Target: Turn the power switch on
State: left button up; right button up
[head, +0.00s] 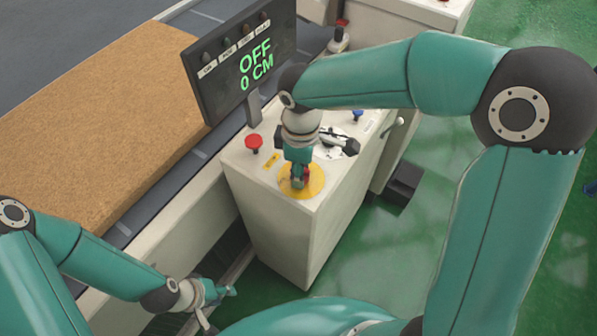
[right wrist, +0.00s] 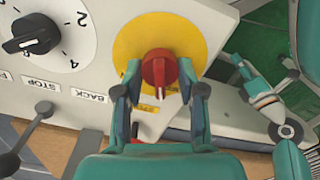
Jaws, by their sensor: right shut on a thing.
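The power switch is a red knob (right wrist: 158,70) on a round yellow plate (right wrist: 190,36), on top of the white control box (head: 265,225). In the head view the yellow plate (head: 286,189) is partly covered by my right gripper (head: 299,181). In the right wrist view my right gripper (right wrist: 160,75) has one finger on each side of the red knob and is shut on it. The knob's ridge points toward the bottom of that view. The display (head: 243,58) reads "OFF" and "0 CM". My left gripper (head: 219,293) is open and empty, low beside the box.
A red push button (head: 254,142) stands left of the switch on the box. A black dial (right wrist: 32,36) with numbers, levers and STOP and BACK labels are near it. A brown mattress (head: 105,120) lies on the conveyor at left. Green floor is open at right.

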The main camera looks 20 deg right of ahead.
jog(key=m+b, duration=0.2)
jog(key=m, duration=0.4)
jog(key=shift+s+f+m, duration=0.1)
jog(key=shift+f+m, duration=0.05)
jog(key=shift+m, duration=0.15)
jog(key=m+b, duration=0.1)
jog(key=m, duration=0.2)
jog(key=shift+d+b, duration=0.1)
jog(key=shift+b, duration=0.25)
jog(key=shift+m+b, duration=0.4)
jog(key=shift+m, duration=1.4)
jog(key=o, duration=1.1)
jog(key=shift+o, duration=0.2)
notch_tip(320, 180, up, 12)
